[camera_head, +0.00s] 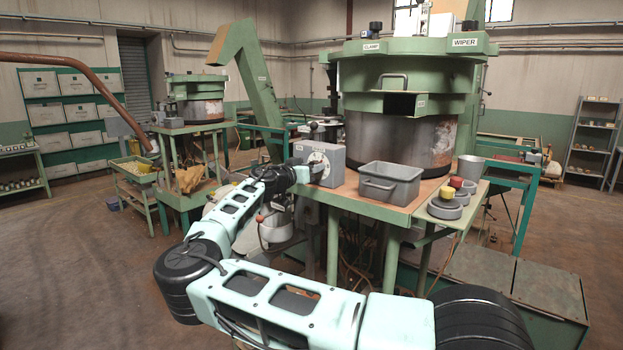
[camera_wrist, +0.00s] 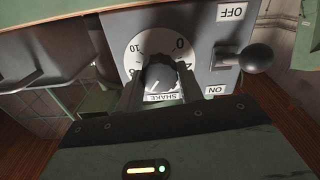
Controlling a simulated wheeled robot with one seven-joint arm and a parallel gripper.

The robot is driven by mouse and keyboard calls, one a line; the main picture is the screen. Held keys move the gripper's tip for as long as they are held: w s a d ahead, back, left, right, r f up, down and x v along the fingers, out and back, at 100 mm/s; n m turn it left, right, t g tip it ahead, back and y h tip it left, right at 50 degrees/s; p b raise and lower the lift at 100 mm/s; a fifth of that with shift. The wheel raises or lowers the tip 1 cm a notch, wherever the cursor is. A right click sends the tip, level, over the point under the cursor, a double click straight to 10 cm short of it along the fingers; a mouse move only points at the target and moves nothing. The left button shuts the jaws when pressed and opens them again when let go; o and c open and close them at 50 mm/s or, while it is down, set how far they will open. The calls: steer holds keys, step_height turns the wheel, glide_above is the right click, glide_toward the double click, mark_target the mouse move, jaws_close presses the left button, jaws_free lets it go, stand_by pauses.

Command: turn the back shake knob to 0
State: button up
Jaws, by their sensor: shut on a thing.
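The shake knob (camera_wrist: 160,73) is a dark knob on a white dial (camera_wrist: 133,50) marked with numbers, with 0 and 10 near the top of the wrist view. A SHAKE label shows below it, upside down. My gripper (camera_wrist: 161,84) has one finger on each side of the knob and is shut on it. I cannot tell which number the knob points to. In the head view my gripper (camera_head: 314,173) is at the front of the grey control box (camera_head: 333,158), and the arm partly hides the dial.
A black ball-ended lever (camera_wrist: 257,58) sticks out beside the dial between ON and OFF labels. A grey bin (camera_head: 389,183) stands on the green table right of the box, before the large hopper bowl (camera_head: 400,140). A second machine (camera_head: 195,105) stands farther back left.

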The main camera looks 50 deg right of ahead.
steer(key=shift+f+n, duration=0.2)
steer(key=shift+n, duration=8.45)
steer(key=shift+f+n, duration=0.15)
steer(key=shift+n, duration=8.5)
steer(key=shift+f, duration=0.1)
steer(key=o, duration=1)
steer(key=shift+a, duration=0.1)
